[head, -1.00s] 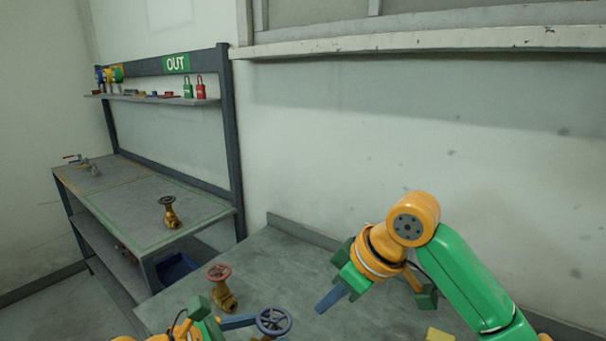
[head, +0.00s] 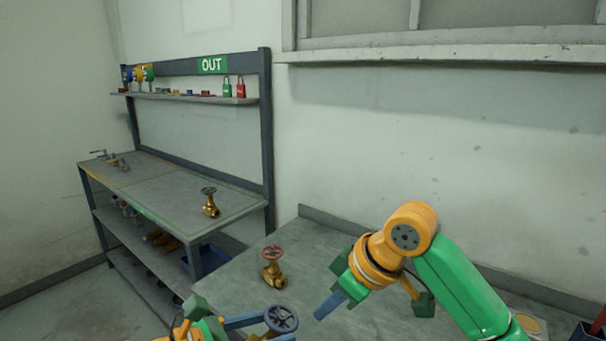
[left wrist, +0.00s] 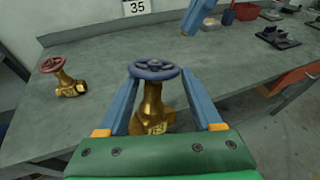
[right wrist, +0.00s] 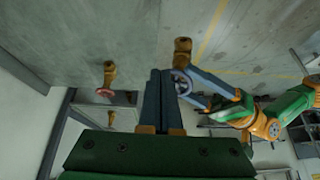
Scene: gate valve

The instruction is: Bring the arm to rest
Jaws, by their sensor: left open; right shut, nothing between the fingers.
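A brass gate valve with a blue handwheel (head: 281,318) is at the bottom of the head view. In the left wrist view its brass body (left wrist: 152,108) stands upright between the fingers of my left gripper (left wrist: 160,82). That gripper is open, one finger on each side of the valve; contact is not clear. The left gripper also shows in the head view (head: 262,325). My right gripper (head: 330,304) is shut and empty above the table, right of the valves. Its closed fingers (right wrist: 160,95) fill the middle of the right wrist view.
A red-wheeled brass valve (head: 272,268) stands on the grey table (head: 325,240). Another brass valve (head: 210,204) stands on the bench (head: 150,190) beneath the OUT sign (head: 211,65). A red bin (left wrist: 246,11) sits farther along the table. Bare tabletop lies between the valves and the wall.

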